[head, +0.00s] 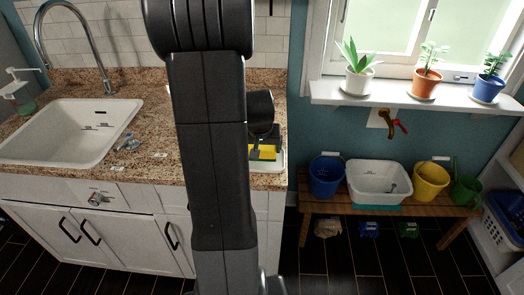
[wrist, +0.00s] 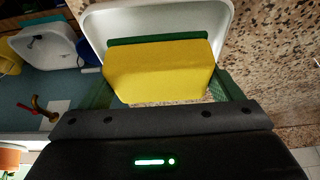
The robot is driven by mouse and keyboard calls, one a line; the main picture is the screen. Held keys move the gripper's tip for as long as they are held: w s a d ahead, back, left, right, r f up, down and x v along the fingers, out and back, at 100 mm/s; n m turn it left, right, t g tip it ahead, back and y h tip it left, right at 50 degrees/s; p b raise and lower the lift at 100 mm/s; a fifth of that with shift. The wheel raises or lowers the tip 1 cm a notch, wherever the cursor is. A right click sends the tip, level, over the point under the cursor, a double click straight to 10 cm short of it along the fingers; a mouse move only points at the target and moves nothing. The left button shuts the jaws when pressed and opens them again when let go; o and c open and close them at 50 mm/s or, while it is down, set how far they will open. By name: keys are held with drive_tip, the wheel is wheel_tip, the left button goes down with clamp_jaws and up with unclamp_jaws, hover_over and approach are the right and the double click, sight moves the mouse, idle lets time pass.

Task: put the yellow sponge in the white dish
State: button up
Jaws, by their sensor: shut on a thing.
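The yellow sponge (wrist: 160,72) has a green layer along its far edge in the wrist view. My gripper (wrist: 165,85) is shut on it, with a finger at each side. In the head view, the yellow sponge (head: 263,153) shows under my gripper (head: 264,142), partly hidden by my arm. The white dish (wrist: 190,18) lies behind the sponge in the wrist view, and the sponge covers part of it. The dish (head: 281,160) also shows at the counter's right end in the head view. I cannot tell whether the sponge touches the dish.
The granite counter (head: 158,125) holds a white sink (head: 70,130) at left and a small clear item (head: 128,142). Right of the counter, a wooden bench (head: 330,205) carries a blue bucket (head: 326,178), a white tub (head: 378,183) and a yellow bucket (head: 430,182).

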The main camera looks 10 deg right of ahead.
drive_tip(key=shift+f, duration=0.95)
drive_tip(key=shift+f, duration=0.2)
drive_tip(key=o, duration=0.8)
drive_tip(key=shift+r, duration=0.15)
drive_tip(key=shift+r, duration=0.6)
drive_tip(key=v, duration=1.1)
